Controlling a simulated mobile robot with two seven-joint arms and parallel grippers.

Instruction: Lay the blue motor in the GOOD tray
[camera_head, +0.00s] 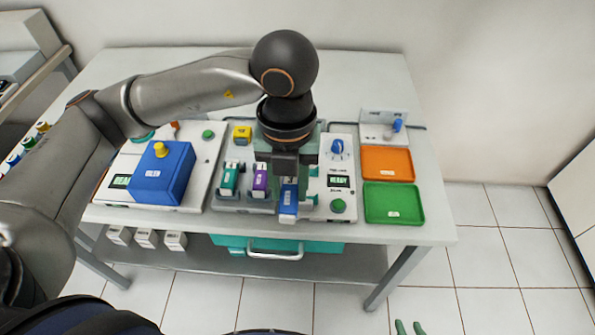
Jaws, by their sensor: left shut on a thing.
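The blue motor (289,203) is a small upright block with a white label at the front of the test unit. My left gripper (288,180) points down and is shut on its top. Whether the motor's base touches the unit is unclear. The green tray (409,214) lies to the right on the table, empty except for a small label too small to read. An orange tray (401,176) lies behind it, also with an unreadable label. My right gripper (409,328) shows only as two green fingertips, apart, at the bottom edge, over the floor.
A teal motor (229,178) and a purple motor (260,180) stand left of the blue one. A panel with a display (339,181) and knobs is between motor and trays. A blue box with a yellow knob (160,180) stands left. A small stand (385,122) is behind the trays.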

